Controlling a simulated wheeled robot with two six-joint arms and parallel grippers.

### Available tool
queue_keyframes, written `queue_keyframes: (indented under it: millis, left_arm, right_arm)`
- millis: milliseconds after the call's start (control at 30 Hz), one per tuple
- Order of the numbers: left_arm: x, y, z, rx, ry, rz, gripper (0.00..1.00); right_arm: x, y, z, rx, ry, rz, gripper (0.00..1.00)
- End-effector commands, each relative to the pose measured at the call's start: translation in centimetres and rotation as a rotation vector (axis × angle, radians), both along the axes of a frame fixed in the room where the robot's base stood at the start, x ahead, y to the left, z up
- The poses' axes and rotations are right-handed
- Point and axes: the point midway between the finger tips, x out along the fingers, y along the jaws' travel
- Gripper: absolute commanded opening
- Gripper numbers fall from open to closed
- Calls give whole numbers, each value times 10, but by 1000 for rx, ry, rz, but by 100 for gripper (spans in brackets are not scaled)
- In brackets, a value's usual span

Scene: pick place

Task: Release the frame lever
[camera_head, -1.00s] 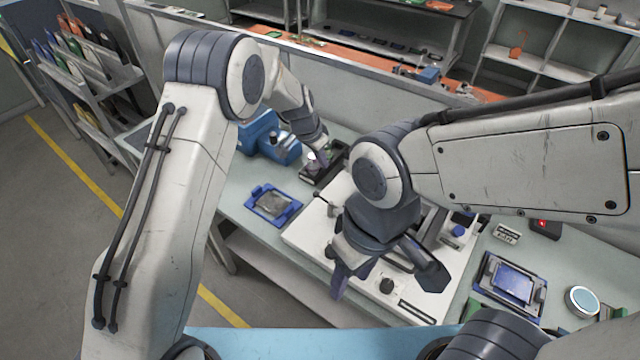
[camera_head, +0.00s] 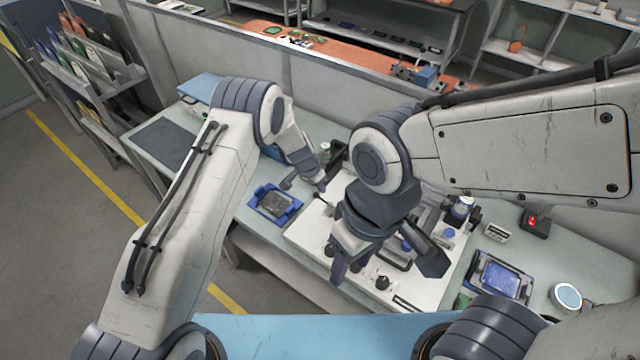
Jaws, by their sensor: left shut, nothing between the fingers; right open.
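A white fixture board (camera_head: 308,236) lies on the bench, with dark frame parts and knobs on it. A thin dark lever (camera_head: 322,198) shows at its left edge; I cannot tell for sure that it is the frame lever. My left gripper (camera_head: 321,187) is shut and empty, its tips close to this lever; I cannot tell whether they touch. My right gripper (camera_head: 388,272) is open above the middle of the board, one finger on each side, and empty. My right arm hides much of the board's far part.
A blue tray with a grey part (camera_head: 275,203) lies left of the board. Right of it are a blue-framed device (camera_head: 501,280), a small display box (camera_head: 497,232), a black box with a red light (camera_head: 535,222) and a round disc (camera_head: 566,296). The bench's left end has free room.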

Motion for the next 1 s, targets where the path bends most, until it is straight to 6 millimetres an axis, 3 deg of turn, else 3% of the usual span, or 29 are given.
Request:
queue_keyframes:
  millis: [367, 1000]
  left_arm:
    - [-1, 1, 0, 1, -1, 0, 0]
    - [-3, 5, -1, 0, -1, 7, 0]
  right_arm:
    - [0, 0, 0, 0, 0, 0, 50]
    - [0, 0, -20, 0, 0, -4, 50]
